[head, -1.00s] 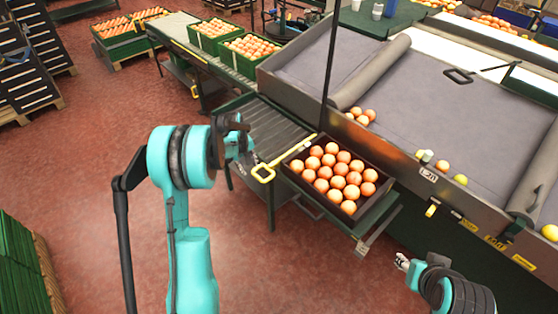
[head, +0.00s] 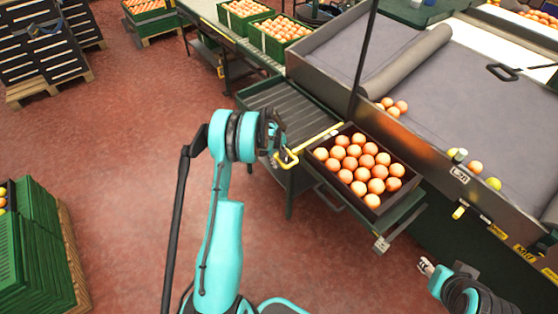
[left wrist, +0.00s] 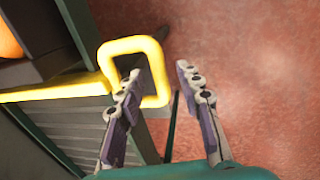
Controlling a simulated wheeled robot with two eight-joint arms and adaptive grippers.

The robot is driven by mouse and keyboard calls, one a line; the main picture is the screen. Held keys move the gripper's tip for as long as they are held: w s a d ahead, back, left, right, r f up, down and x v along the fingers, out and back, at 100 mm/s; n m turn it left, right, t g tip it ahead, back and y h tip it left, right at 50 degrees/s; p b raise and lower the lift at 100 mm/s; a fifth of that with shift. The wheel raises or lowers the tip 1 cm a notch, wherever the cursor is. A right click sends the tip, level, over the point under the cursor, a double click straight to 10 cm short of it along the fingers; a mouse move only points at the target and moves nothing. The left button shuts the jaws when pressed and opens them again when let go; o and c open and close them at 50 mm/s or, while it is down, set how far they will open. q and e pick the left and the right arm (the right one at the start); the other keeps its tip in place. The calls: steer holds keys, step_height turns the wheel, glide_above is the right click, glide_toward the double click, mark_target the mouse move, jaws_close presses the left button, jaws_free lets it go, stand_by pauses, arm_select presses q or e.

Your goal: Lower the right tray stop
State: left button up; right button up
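The yellow tray stop (head: 318,140) is a bar with a square loop at its near left end. It runs along the left side of a dark tray of oranges (head: 366,203). In the left wrist view, the loop (left wrist: 133,43) is at upper middle. My left gripper (head: 279,146) is at the loop; in the left wrist view (left wrist: 159,73) its fingers are apart. One finger overlaps the loop's opening, and the loop's right side shows between the fingers. I cannot tell whether they touch it. My right gripper (head: 427,266) is at lower right, away from the stop, its fingers too small to read.
A roller conveyor (head: 275,103) lies behind the stop. Green crates (head: 38,245) are stacked at lower left. The red floor between is clear.

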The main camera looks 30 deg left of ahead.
arm_select(q)
jaws_close()
step_height(320, 180, down, 5)
steer(key=b, duration=0.3)
steer(key=shift+s+r, duration=0.1)
steer(key=shift+r, duration=0.05)
jaws_free()
step_height(320, 180, up, 12)
steer(key=s, duration=0.2)
steer(key=shift+a+f, duration=0.2)
steer(key=shift+a, duration=0.25)
